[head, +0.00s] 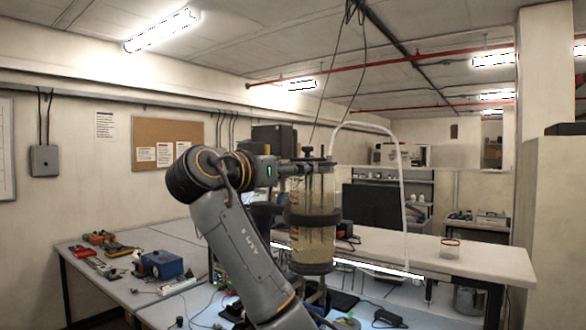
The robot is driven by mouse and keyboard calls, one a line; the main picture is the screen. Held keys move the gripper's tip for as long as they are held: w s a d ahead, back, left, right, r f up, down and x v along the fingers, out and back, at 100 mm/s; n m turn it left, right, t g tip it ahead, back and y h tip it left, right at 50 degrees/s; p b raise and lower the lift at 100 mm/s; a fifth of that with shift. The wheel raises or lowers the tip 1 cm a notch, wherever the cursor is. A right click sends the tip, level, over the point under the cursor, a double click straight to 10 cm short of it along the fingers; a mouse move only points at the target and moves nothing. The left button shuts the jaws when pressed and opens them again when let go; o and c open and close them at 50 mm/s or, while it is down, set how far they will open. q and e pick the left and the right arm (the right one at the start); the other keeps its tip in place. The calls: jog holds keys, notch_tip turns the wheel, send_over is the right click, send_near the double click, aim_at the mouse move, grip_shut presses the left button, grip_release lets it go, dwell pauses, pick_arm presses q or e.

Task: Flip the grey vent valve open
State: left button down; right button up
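A clear sealed cylinder (313,190) stands upright in the middle of the head view, with dark bands around it and pale material in its lower part. A small dark fitting (307,151) sticks up from its lid; I cannot clearly make out the grey vent valve or its position. One arm, which I take to be my left, reaches up and then points right. Its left gripper (296,168) is at the cylinder's top, just below the fitting. Whether it touches is unclear, and its fingers are too small and overlapped to read. My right gripper is out of view.
A white tube (401,190) arches from the cylinder's top down to the right. A clear cup with a red rim (450,248) stands on the white bench (485,262). A blue device (163,265) and several tools lie on the left bench. A dark monitor (374,207) stands behind.

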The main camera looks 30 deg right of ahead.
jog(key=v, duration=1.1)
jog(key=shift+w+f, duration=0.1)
